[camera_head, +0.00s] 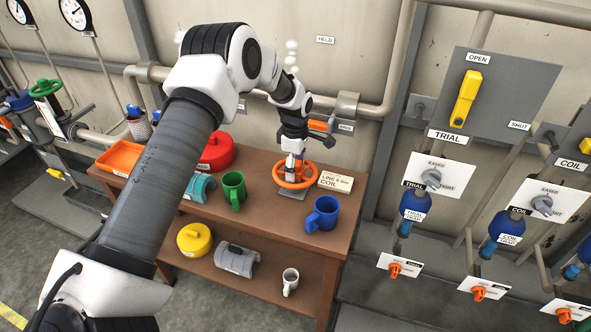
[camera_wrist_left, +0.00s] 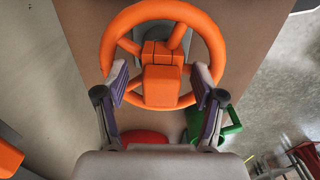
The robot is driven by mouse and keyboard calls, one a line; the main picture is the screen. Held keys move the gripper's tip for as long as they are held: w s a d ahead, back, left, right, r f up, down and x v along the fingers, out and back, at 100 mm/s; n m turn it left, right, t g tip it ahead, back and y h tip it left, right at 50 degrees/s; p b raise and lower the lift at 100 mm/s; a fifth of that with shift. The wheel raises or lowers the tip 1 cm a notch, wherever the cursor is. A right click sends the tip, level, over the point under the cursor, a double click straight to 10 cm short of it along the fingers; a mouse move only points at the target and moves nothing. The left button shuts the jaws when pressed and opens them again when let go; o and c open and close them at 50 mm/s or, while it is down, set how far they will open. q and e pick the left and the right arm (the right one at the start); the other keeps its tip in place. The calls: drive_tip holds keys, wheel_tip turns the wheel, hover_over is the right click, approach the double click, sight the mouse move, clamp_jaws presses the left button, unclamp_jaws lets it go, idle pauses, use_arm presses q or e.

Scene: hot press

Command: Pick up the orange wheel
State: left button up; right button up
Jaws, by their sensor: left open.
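The orange wheel (camera_head: 295,186) lies on the wooden bench's top shelf, next to a cream label block. In the left wrist view the orange wheel (camera_wrist_left: 161,88) shows its round rim, spokes and blocky orange hub. My left gripper (camera_head: 291,166) is directly above the wheel and points down at it. In the wrist view the left gripper (camera_wrist_left: 162,76) is open, its two fingers on either side of the hub. Whether the fingers touch the wheel is not clear. My right gripper is not in view.
On the bench (camera_head: 263,219) top are a green mug (camera_head: 233,189), a blue mug (camera_head: 323,215), a red round thing (camera_head: 217,153) and an orange tray (camera_head: 120,158). The lower shelf holds a yellow lid (camera_head: 194,240) and a white mug (camera_head: 290,281). Pipes run behind; a valve panel stands right.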

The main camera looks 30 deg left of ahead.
sight(298, 164)
use_arm(q)
drive_tip(key=shift+s+r, duration=0.15)
drive_tip(key=shift+c, duration=1.4)
drive_tip(key=shift+s, duration=0.1)
clamp_jaws()
drive_tip(key=shift+r, duration=0.15)
drive_tip(key=shift+w+r+b, duration=0.3)
drive_tip(key=shift+r+b, duration=0.2)
drive_tip(key=shift+r, duration=0.1)
drive_tip(key=shift+s+d+r+b, duration=0.2)
drive_tip(key=shift+d+r+b, duration=0.35)
drive_tip(key=shift+r, duration=0.35)
drive_tip(key=s+d+r+b, duration=0.1)
drive_tip(key=s+d+b, duration=0.1)
drive_tip(key=d, duration=1.2)
drive_tip(key=shift+d+r+b, duration=0.35)
drive_tip(key=shift+d+b, duration=0.05)
drive_tip(key=shift+b, duration=0.3)
